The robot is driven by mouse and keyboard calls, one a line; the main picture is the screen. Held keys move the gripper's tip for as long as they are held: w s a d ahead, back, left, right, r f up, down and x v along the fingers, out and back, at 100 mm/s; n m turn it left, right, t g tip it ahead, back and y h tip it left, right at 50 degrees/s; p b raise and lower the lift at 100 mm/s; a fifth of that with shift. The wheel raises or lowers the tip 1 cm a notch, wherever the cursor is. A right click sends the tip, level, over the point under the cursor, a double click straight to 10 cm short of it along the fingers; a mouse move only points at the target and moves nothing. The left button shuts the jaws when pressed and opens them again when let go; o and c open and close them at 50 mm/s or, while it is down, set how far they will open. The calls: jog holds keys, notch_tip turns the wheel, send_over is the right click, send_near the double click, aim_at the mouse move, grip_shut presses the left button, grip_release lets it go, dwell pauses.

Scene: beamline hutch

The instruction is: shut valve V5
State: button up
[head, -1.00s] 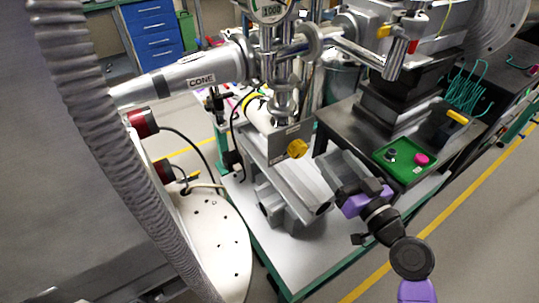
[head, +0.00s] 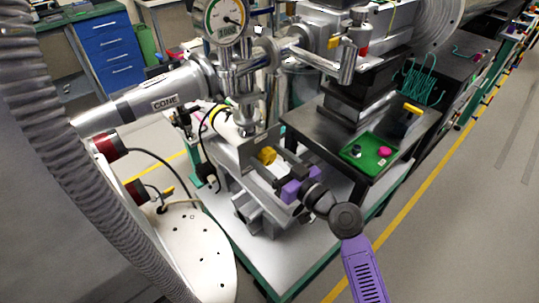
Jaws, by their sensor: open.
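A yellow knob (head: 267,155) sits on a small grey plate (head: 256,143) at the front of the pipework, near the middle of the head view. I cannot read a V5 tag on it, so I cannot confirm that it is the named valve. My gripper (head: 273,164), with purple parts and dark jaws, comes from the lower right and is open. Its fingertips are right by the knob, seemingly one to each side. I cannot tell whether they touch it. The jaws hide the knob's lower right side.
A round gauge (head: 226,20) stands above the pipework, beside a grey tube marked CONE (head: 165,100). A green tray (head: 369,155) with small parts lies on a dark table to the right. A ribbed hose (head: 75,150) runs down the left. Open floor lies right.

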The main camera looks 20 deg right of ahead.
jog(key=shift+w, duration=0.15)
jog(key=c, duration=1.4)
